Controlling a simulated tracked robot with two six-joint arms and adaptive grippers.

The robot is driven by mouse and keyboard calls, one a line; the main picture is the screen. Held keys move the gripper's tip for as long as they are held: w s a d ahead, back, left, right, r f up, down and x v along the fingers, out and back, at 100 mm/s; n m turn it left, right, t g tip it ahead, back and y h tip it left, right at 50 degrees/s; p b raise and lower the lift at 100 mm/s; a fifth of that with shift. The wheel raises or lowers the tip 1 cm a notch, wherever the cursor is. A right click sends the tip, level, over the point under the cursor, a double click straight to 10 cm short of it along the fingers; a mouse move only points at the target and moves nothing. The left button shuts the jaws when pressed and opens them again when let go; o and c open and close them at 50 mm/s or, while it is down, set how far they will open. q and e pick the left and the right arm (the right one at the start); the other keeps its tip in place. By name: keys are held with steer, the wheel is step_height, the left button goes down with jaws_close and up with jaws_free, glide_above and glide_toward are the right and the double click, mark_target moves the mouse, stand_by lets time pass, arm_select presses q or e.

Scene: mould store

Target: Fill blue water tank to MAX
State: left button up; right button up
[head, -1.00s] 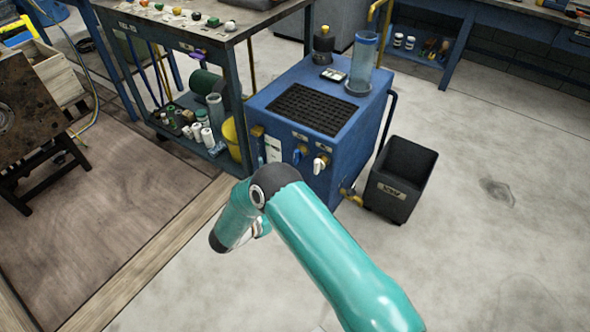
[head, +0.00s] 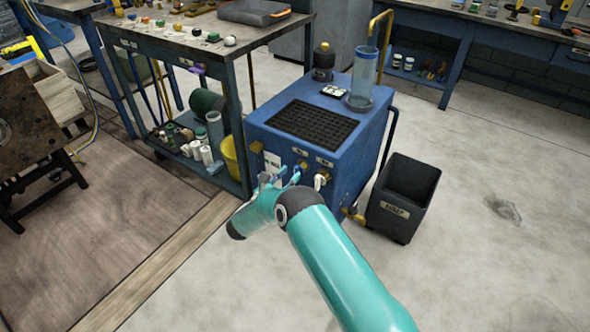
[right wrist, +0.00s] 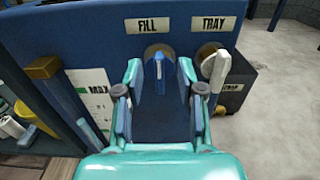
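The blue water tank (head: 330,140) is a cabinet with a dark grid tray on top. On its front are the blue FILL handle (right wrist: 158,68), turned upright, and the white TRAY handle (right wrist: 218,72). A white gauge panel marked MAX (right wrist: 98,88) is left of FILL; my finger partly covers it and I cannot read a water level. My right gripper (right wrist: 160,78) is open, its fingertips on either side of the FILL handle in the picture; I cannot tell whether they touch it. In the head view it (head: 278,180) is at the tank's front. My left gripper is not in view.
A clear cylinder (head: 361,82) under a brass pipe (head: 378,28) and a dark bottle (head: 323,62) stand on the tank. A black bin (head: 402,195) is at its right. A workbench (head: 190,40) and yellow bucket (head: 230,155) are at its left. The floor at the right is clear.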

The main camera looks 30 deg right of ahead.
mark_target(295, 169)
steer(key=shift+x, duration=2.4)
